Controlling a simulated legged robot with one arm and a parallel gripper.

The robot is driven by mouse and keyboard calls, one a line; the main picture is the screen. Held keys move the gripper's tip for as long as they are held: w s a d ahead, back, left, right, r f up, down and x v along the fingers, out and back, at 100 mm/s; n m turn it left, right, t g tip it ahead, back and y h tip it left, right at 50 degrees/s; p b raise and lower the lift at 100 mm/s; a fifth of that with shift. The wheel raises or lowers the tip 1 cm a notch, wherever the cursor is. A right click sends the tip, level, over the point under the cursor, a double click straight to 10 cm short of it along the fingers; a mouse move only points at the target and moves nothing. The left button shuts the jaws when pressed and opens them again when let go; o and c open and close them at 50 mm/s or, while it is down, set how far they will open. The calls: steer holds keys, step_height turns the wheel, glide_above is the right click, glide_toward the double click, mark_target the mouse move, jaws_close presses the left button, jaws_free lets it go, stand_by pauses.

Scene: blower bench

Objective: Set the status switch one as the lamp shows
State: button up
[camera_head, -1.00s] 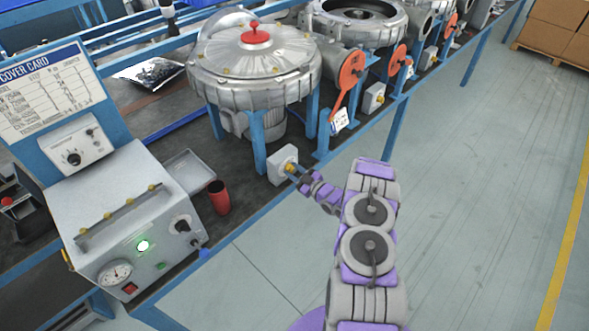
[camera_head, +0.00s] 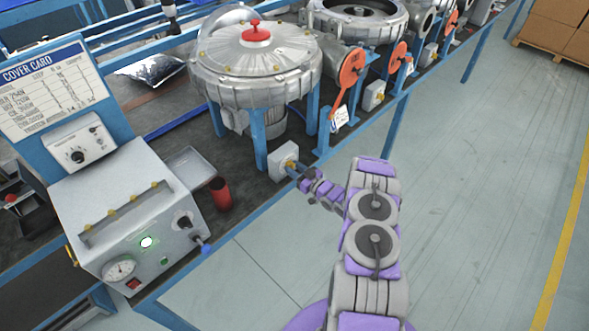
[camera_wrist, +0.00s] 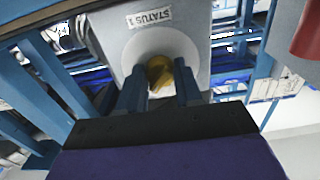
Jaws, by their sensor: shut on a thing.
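The status switch one is a grey box (camera_head: 281,161) on the bench edge below the nearest blower, with a yellow knob. The wrist view shows its face with a "STATUS 1" label (camera_wrist: 149,17), upside down, and the yellow knob (camera_wrist: 160,74) in a pale round plate. My gripper (camera_wrist: 160,88) is shut on the yellow knob, one blue finger on each side; it also shows in the head view (camera_head: 297,170). The fingers hide part of the knob, and its exact setting is hard to read. A lamp (camera_head: 147,242) on the grey control box glows pale green-white.
The grey control box (camera_head: 120,210) with a gauge stands at left, under a cover card (camera_head: 52,88). A red cup (camera_head: 220,194) is on the bench. The blower (camera_head: 255,72) stands above the switch. The floor (camera_head: 480,200) at right is clear.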

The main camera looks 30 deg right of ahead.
steer(key=o, duration=1)
steer(key=shift+o, duration=0.2)
steer(key=shift+d, duration=0.1)
steer(key=p+v, duration=0.2)
steer(key=v, duration=1.5)
